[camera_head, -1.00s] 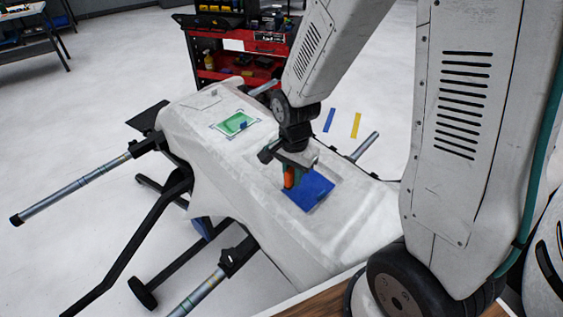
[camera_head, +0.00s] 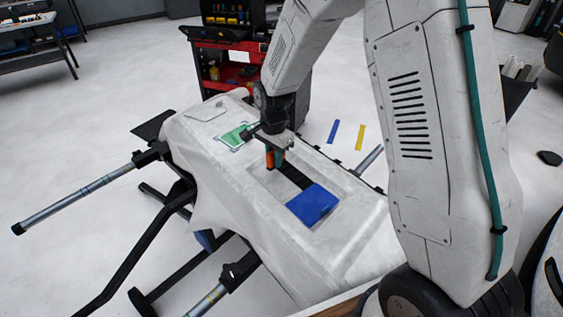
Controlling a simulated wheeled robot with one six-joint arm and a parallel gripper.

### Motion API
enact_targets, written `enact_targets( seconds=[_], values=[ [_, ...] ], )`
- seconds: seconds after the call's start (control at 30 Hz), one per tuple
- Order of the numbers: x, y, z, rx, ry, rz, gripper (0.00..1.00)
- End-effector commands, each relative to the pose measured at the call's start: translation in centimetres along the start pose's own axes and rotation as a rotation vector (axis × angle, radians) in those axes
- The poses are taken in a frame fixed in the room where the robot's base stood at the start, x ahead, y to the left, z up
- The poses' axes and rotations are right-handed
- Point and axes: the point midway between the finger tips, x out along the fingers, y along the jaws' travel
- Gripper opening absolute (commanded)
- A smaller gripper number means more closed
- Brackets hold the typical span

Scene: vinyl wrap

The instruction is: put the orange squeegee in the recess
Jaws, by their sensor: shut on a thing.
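My gripper (camera_head: 275,152) points down over the far left end of the recess (camera_head: 262,190) in the white-covered panel (camera_head: 225,178). It is shut on the orange squeegee (camera_head: 269,160), which is held upright and mostly hidden by the fingers. I cannot tell whether its lower edge touches the surface. A blue square (camera_head: 312,205) lies at the near right end of the recess. A dark strip (camera_head: 293,176) shows between the squeegee and the blue square.
A green patch (camera_head: 231,139) lies on the panel behind my gripper and is partly hidden. The panel rests on a stand with black arms and grey bars (camera_head: 80,201). A red tool cart (camera_head: 230,45) stands behind. Blue (camera_head: 333,131) and yellow (camera_head: 360,137) strips lie beyond the panel.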

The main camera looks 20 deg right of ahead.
Motion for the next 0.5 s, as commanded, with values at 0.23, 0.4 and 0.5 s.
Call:
enact_targets(
  seconds=[0.23,0.4,0.5],
  values=[
    [1.6,-0.8,-0.7,0.003,-0.002,0.004,0.01],
    [3.6,-0.8,-0.7,0.003,-0.001,0.002,0.01],
    [3.6,-0.9,-0.6,0.002,0.0,0.0,0.01]
  ],
)
